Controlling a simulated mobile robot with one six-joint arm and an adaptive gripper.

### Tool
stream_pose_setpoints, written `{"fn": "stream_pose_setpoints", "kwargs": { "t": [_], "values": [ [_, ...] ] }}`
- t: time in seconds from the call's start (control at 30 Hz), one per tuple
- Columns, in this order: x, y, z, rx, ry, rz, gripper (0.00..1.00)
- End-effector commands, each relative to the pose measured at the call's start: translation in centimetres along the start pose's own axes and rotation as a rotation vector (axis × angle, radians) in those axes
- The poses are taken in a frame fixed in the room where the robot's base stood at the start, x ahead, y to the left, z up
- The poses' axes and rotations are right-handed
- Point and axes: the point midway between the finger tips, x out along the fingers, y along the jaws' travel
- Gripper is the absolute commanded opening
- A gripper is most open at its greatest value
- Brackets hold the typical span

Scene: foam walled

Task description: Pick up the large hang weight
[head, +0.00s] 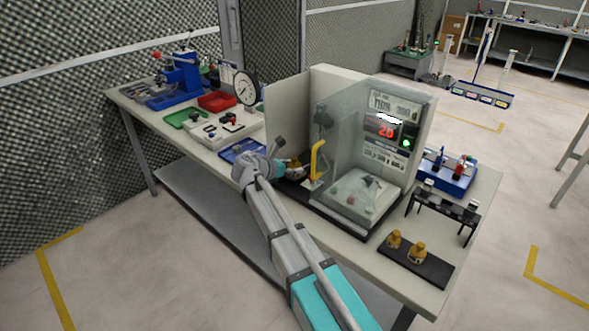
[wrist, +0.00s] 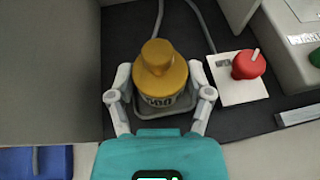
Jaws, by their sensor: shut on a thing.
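A brass hang weight (wrist: 160,76) with a knobbed top and a dark printed label sits between the two grey fingers of my gripper (wrist: 161,92) in the wrist view. The fingers press on its sides, and it looks upright. A dark base surface with a thin frame shows below and around it; I cannot tell whether it touches that surface. In the head view the weight (head: 295,172) is partly hidden at my gripper (head: 288,166), left of the clear-walled test machine. Two more brass weights, one smaller (head: 393,239) and one larger (head: 418,252), stand on a black holder at the front right.
The test machine (head: 418,140) has a red display and a yellow handle (head: 318,158) close to my gripper. A red knob (wrist: 248,65) on a white plate is just right of the fingers. A grey panel (wrist: 50,70) stands at left. A blue tray (head: 240,151) lies behind.

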Motion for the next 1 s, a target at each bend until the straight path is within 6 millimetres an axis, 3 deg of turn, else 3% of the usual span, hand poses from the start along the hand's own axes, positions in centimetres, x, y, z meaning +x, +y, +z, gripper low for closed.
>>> {"fn": "stream_pose_setpoints", "kwargs": {
  "t": [0.43, 0.77, 1.0],
  "values": [
    [-0.2, 0.0, 0.6, 0.000, 0.001, -0.001, 0.05],
    [-1.1, 0.0, 2.9, 0.000, 0.000, -0.001, 0.05],
    [-3.7, -0.8, 4.7, 0.000, 0.000, 0.001, 0.05]
  ]
}}
